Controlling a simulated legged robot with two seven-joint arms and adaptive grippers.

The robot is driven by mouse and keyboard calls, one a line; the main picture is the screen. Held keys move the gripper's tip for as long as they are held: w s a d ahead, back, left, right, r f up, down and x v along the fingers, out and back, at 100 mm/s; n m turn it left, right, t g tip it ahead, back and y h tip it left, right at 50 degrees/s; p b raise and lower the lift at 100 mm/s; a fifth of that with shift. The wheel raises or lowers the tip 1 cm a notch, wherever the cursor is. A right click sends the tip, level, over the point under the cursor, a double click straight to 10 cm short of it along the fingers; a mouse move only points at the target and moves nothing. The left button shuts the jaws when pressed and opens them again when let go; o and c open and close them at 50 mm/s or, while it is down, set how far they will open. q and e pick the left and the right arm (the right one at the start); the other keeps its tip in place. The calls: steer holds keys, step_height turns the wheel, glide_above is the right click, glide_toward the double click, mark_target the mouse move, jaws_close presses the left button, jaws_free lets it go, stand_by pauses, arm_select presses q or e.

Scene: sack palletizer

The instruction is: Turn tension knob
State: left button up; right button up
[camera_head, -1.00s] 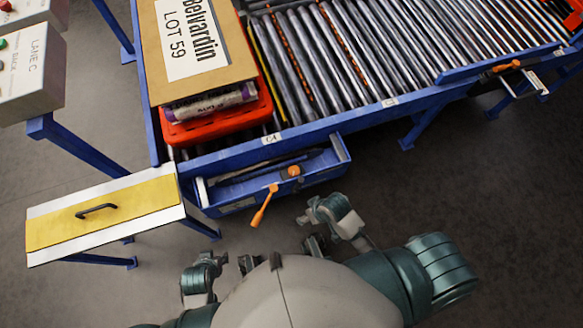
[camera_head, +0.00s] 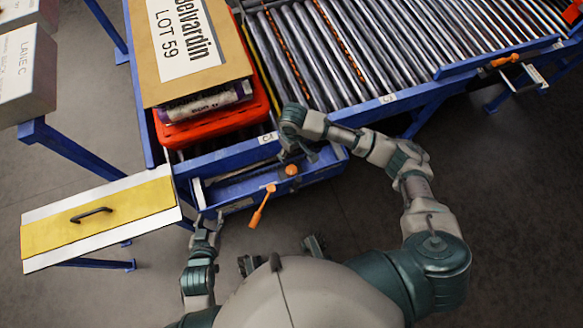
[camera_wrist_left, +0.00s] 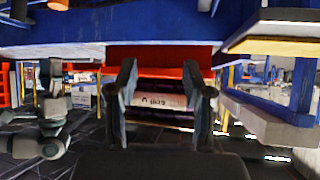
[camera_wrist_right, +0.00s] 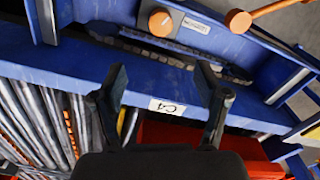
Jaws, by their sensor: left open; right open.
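A round orange knob (camera_head: 291,169) sits on the blue drawer-like housing (camera_head: 228,192) at the near edge of the conveyor. It also shows at the top of the right wrist view (camera_wrist_right: 161,22), beyond the fingertips. My right gripper (camera_head: 299,152) is open and empty over the housing, close to the knob but not around it. In the right wrist view its two fingers (camera_wrist_right: 163,80) are apart with the blue rail behind them. My left gripper (camera_head: 208,222) is open and low, left of the orange lever; its spread fingers show in the left wrist view (camera_wrist_left: 159,75).
An orange lever (camera_head: 262,205) sticks out from the housing's front. A red tray (camera_head: 215,123) with sacks under a "LOT 59" board (camera_head: 190,50) stands on the rollers. A yellow-and-white panel (camera_head: 100,218) with a black handle juts out left. Floor at right is clear.

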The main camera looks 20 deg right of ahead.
steer(key=b, duration=0.3)
glide_above(292, 170)
step_height(292, 170, down, 9)
steer(key=shift+r, duration=0.1)
step_height(292, 170, down, 7)
steer(key=b, duration=0.2)
steer(key=shift+w+r+b, duration=0.1)
steer(key=shift+r+b, duration=0.05)
steer(key=shift+b, duration=0.2)
steer(key=shift+f, duration=0.5)
arm_select(q)
steer(key=w+d+r+t+h, duration=0.1)
steer(key=r+t, duration=0.5)
steer(key=r, duration=0.1)
steer(key=w+d+r+t+h, duration=0.1)
steer(key=w+r+t, duration=0.1)
steer(key=r+t, duration=0.4)
steer(key=shift+w+d+r+h, duration=0.25)
steer(key=shift+d+r+h, duration=0.15)
steer(key=shift+r, duration=0.15)
arm_select(e)
steer(key=shift+c, duration=0.3)
arm_select(q)
steer(key=shift+w, duration=0.1)
arm_select(e)
steer(key=c, duration=1.1)
